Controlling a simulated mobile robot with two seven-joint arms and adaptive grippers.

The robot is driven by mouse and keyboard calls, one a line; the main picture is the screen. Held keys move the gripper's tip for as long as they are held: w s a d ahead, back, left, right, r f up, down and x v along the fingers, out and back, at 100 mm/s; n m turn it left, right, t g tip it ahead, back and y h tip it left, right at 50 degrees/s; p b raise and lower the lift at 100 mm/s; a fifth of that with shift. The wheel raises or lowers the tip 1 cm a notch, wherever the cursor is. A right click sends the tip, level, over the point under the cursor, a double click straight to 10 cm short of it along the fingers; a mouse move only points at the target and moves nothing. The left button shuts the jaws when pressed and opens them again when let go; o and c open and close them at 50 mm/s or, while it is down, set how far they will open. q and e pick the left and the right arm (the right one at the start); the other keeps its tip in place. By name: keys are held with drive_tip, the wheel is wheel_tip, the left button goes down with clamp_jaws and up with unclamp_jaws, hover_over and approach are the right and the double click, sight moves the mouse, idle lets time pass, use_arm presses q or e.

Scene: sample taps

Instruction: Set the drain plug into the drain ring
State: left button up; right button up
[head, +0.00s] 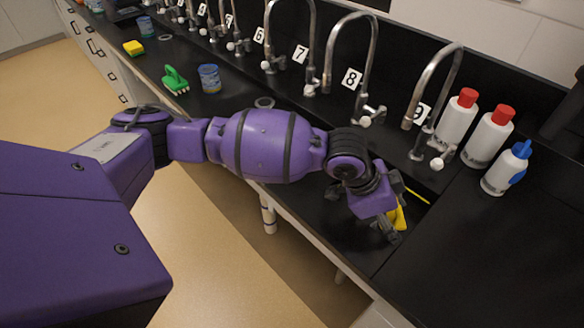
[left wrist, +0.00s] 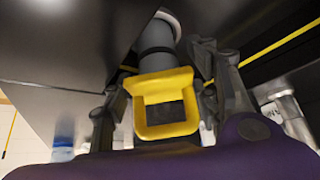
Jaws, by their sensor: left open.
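My left gripper (head: 385,222) reaches down at the black counter's front, right of the middle in the head view. A yellow piece (head: 398,218), which looks like the drain plug's handle, shows beside its fingers. In the left wrist view the yellow squared loop (left wrist: 166,132) sits between the two dark fingers, which are open around it. I cannot tell whether they touch it. The plug's lower part is not clear. A grey ring (head: 264,102), possibly the drain ring, lies on the counter behind my left arm. My right gripper is not in view.
Several curved taps with number cards line the back. Two red-capped bottles (head: 487,138) and a blue-topped bottle (head: 507,168) stand at the right. A green brush (head: 175,80), a blue tin (head: 209,78) and a yellow sponge (head: 133,47) lie farther left. The front right counter is clear.

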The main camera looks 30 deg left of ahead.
use_arm(q)
drive_tip(key=shift+r, duration=0.6)
drive_tip(key=v, duration=1.1)
drive_tip(key=shift+a+r+p, duration=0.2)
drive_tip(key=shift+r+p, duration=0.1)
drive_tip(key=shift+p, duration=0.15)
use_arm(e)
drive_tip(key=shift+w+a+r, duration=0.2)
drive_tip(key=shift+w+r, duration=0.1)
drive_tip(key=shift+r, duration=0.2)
use_arm(q)
drive_tip(key=shift+s, duration=0.2)
